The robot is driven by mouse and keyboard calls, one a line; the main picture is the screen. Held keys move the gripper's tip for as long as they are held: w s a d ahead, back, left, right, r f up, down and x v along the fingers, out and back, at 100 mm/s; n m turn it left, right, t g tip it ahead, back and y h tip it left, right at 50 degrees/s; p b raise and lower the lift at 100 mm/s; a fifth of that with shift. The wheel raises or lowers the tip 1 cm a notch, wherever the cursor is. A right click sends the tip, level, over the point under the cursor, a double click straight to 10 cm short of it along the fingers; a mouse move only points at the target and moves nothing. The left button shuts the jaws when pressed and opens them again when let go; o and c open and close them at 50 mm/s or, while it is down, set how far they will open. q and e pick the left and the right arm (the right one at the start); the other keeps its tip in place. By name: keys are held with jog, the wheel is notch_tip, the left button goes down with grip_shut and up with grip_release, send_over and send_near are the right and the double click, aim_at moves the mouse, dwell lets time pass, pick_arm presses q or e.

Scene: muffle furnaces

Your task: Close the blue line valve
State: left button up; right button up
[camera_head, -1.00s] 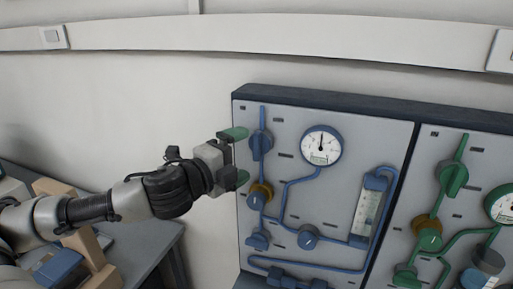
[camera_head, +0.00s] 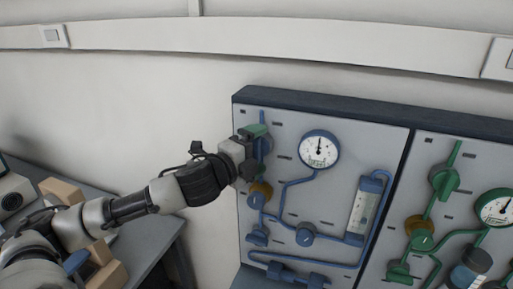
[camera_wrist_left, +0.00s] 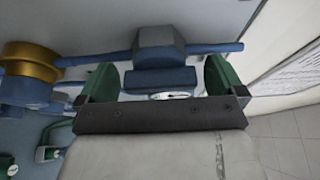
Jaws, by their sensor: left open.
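The blue line valve (camera_wrist_left: 160,60) has a blue handle and sits on a blue pipe near the top left of the grey panel. In the head view the valve (camera_head: 267,146) is partly hidden behind my left gripper (camera_head: 256,150). In the left wrist view my left gripper (camera_wrist_left: 165,85) is open, with one green-padded finger on each side of the valve handle. The handle lies between the fingers, and I cannot tell whether they touch it. My right gripper is not in view.
A grey table (camera_head: 150,245) stands at lower left.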

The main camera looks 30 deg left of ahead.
pick_arm(q)
jog(key=c, duration=0.9)
jog(key=shift+f+n+t+b, duration=0.3)
jog(key=shift+n+t+b, duration=0.2)
jog(key=shift+n+b, duration=0.85)
jog(key=shift+n+t+b, duration=0.3)
jog(key=shift+n+b, duration=0.55)
jog(key=shift+b, duration=0.05)
jog(key=n+t+y+b, duration=0.1)
jog(key=n, duration=0.2)
jog(key=shift+b, duration=0.35)
jog(key=n+t+y+b, duration=0.1)
jog(key=n, duration=0.2)
jog(key=shift+r, duration=0.1)
jog(key=n+y, duration=0.2)
jog(key=n, duration=0.2)
jog(key=shift+t+b, duration=0.3)
jog(key=shift+b, duration=0.05)
jog(key=n+y, duration=0.2)
jog(key=n, duration=0.2)
jog(key=n+y, duration=0.1)
jog(key=n, duration=0.3)
jog(key=shift+r+y, duration=0.15)
jog(key=shift+y, duration=0.25)
